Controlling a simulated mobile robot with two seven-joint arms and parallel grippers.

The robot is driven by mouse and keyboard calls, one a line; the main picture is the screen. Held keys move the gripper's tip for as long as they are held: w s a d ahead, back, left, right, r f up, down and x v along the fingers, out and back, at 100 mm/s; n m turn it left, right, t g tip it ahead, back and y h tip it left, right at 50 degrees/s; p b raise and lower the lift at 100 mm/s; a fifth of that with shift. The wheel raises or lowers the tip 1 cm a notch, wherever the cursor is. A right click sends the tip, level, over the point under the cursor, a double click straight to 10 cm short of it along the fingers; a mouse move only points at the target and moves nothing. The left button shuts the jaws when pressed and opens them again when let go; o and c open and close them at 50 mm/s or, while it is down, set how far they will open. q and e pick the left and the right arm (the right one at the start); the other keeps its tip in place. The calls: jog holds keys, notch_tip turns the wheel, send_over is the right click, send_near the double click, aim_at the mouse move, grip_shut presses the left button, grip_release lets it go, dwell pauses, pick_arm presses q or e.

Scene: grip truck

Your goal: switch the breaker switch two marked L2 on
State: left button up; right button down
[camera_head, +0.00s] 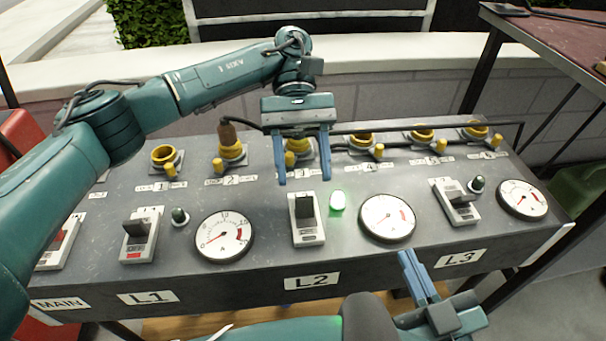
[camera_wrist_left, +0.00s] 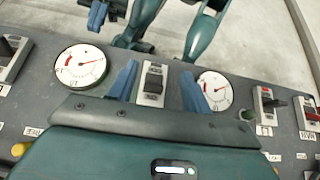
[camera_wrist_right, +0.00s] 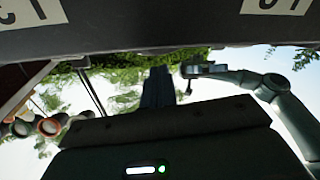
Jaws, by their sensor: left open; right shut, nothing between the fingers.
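The L2 breaker switch (camera_head: 308,235) is a white housing with a dark lever, above the L2 label (camera_head: 312,281) on the grey panel. Its lever leans toward the far end of the housing. The lamp (camera_head: 337,200) beside it glows green. My left gripper (camera_head: 304,182) is open and empty, just behind and above this switch. In the left wrist view the switch (camera_wrist_left: 152,88) shows between the two blue fingers (camera_wrist_left: 157,90), with no visible contact. My right gripper (camera_head: 410,262) is shut and empty at the panel's front edge, between L2 and L3.
The L1 switch (camera_head: 138,245) and L3 switch (camera_head: 458,210) flank L2, their lamps (camera_head: 180,217) dark. Round gauges (camera_head: 223,236) sit between the switches. Yellow sockets (camera_head: 363,142) line the back, one with a plug (camera_head: 228,135). A red-topped table (camera_head: 560,30) stands at right.

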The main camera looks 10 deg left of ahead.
pick_arm(q)
jog(key=shift+r+p, duration=0.45)
jog(key=shift+r, duration=1.75)
pick_arm(e)
jog(key=shift+w+d+m+g+h, duration=0.1)
jog(key=shift+d+m+g+h, duration=0.2)
jog(key=shift+m+g+h, duration=0.15)
pick_arm(q)
jog(key=shift+r, duration=0.1)
pick_arm(e)
jog(key=shift+r, duration=0.15)
